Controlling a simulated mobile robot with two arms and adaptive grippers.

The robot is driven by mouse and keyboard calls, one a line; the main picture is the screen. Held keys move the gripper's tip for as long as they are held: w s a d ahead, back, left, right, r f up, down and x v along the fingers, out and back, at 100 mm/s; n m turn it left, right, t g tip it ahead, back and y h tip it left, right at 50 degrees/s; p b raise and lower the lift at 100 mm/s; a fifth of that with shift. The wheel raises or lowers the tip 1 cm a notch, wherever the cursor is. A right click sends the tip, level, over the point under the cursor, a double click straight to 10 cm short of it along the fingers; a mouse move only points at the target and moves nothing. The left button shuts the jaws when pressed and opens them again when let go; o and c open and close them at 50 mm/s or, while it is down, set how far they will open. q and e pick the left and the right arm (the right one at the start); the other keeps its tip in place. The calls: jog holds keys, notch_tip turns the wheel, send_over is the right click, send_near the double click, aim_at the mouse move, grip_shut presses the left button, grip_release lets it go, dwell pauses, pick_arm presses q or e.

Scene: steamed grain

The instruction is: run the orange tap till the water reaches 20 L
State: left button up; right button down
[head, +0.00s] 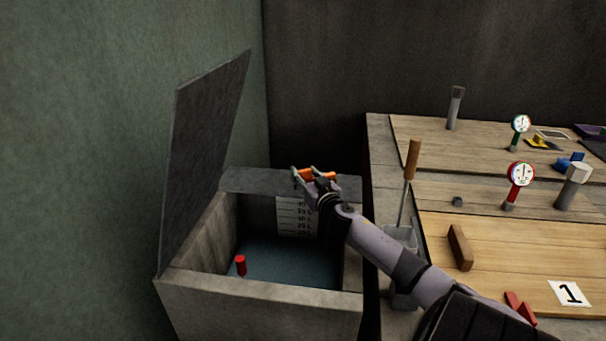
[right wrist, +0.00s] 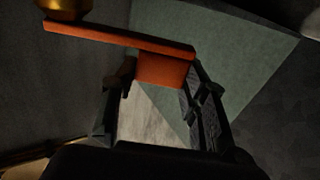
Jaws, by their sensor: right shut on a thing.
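The orange tap (head: 318,174) is at the back rim of the open stone tank (head: 260,289), and its orange lever (right wrist: 120,40) fills the top of the right wrist view. My right gripper (head: 314,175) is shut on the lever's end, which lies between the fingers in the wrist view (right wrist: 160,75). A white scale (head: 293,217) with numbers hangs on the tank's back inner wall. Dark blue water (head: 285,262) stands in the tank, at the scale's lower part; the exact mark is too small to read. My left gripper is out of view.
A red cylinder (head: 241,266) stands in the water at the left. The tank's lid (head: 203,150) is propped open. Right of the tank is a wooden bench with gauges (head: 520,173), a wooden block (head: 460,247) and a wooden-handled tool (head: 412,160) in a grey holder.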

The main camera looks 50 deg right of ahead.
jog(key=shift+s, duration=0.2)
dwell(0.3)
jog(key=c, duration=0.9)
grip_release()
notch_tip(320, 180, up, 10)
jog(key=shift+r, duration=0.1)
